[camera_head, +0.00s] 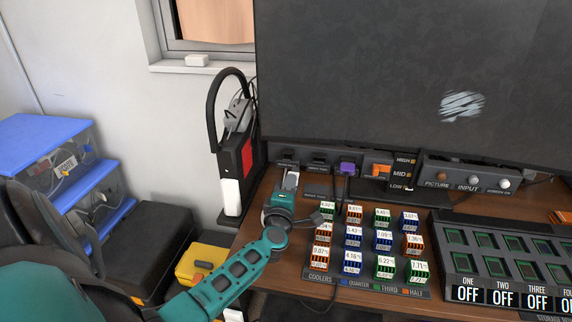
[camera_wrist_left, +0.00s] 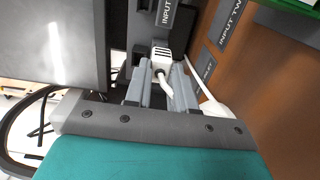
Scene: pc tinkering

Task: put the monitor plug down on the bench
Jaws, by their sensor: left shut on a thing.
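My left gripper (camera_head: 290,182) is at the back left of the bench (camera_head: 258,218), in front of the port strip below the big monitor (camera_head: 400,70). In the left wrist view the gripper (camera_wrist_left: 160,82) is shut on a white plug (camera_wrist_left: 160,52), with a pale cable (camera_wrist_left: 192,98) trailing to the right. The plug points at the dark sockets beyond; I cannot tell whether it touches one. In the head view the plug is mostly hidden by the fingers. My right gripper is not in view.
A purple plug (camera_head: 347,168) sits in the port strip to the right. Several striped cooler blocks (camera_head: 353,237) stand in rows right of my arm. A dark slotted tray (camera_head: 490,258) lies at the right. A black holder (camera_head: 236,165) stands at the bench's left edge.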

